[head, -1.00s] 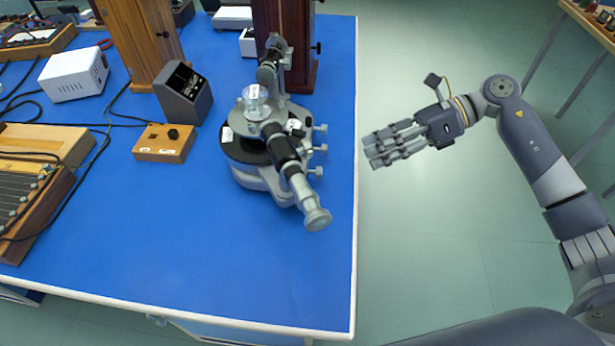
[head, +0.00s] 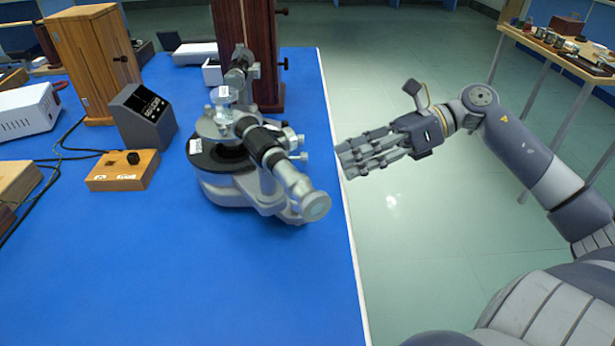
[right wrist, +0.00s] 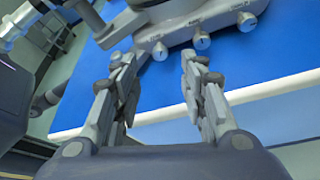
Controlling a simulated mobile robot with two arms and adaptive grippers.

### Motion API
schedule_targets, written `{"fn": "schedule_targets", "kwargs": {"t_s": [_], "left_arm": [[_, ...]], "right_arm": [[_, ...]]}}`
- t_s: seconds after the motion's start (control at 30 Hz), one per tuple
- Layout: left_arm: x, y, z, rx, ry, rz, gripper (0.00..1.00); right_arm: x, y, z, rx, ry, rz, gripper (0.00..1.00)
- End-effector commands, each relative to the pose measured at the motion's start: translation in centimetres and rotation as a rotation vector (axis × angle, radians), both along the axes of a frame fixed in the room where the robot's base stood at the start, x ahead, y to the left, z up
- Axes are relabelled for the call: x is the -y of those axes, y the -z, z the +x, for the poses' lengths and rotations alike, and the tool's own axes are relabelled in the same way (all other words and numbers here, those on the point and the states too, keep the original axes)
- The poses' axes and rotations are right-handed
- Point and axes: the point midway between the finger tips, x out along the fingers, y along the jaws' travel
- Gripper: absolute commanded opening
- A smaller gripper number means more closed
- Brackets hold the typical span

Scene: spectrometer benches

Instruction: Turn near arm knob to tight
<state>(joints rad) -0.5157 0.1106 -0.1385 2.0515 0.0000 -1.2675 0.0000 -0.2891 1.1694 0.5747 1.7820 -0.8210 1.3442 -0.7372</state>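The grey spectrometer (head: 225,188) stands on the blue bench near its right edge, its telescope (head: 295,184) pointing towards me. Small silver knobs (head: 301,157) stick out on its right side. In the right wrist view a left knob (right wrist: 160,51), a middle knob (right wrist: 201,40) and a right knob (right wrist: 246,21) show with dark marks. I cannot tell which one is the near arm knob. My right gripper (head: 345,160) is beside the bench edge, apart from the knobs. In the right wrist view its fingers (right wrist: 158,70) are spread and empty. My left gripper is out of view.
A dark meter box (head: 143,117), a wooden switch box (head: 122,171) and a white box (head: 28,109) stand to the left. A wooden cabinet (head: 92,65) stands behind them. The blue bench top (head: 200,290) is clear in front. Another bench (head: 560,48) is at the far right.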

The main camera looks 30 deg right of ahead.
Motion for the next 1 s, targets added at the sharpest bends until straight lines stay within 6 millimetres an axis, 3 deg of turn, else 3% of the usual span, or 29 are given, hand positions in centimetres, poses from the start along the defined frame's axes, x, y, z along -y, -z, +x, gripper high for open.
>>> {"fn": "schedule_targets", "kwargs": {"t_s": [0.2, 0.4, 0.97, 1.0], "left_arm": [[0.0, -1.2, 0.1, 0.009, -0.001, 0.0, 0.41], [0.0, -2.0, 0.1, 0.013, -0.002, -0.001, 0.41], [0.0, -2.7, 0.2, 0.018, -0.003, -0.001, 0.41], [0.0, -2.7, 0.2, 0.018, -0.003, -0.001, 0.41]], "right_arm": [[-3.8, 1.6, 1.6, 0.001, -0.005, -0.002, 0.39], [-5.9, 2.4, 2.5, 0.002, -0.003, 0.0, 0.39], [-7.1, 3.0, 3.1, 0.0, 0.0, 0.0, 0.39], [-7.1, 3.0, 3.1, 0.0, 0.0, 0.0, 0.3]]}}
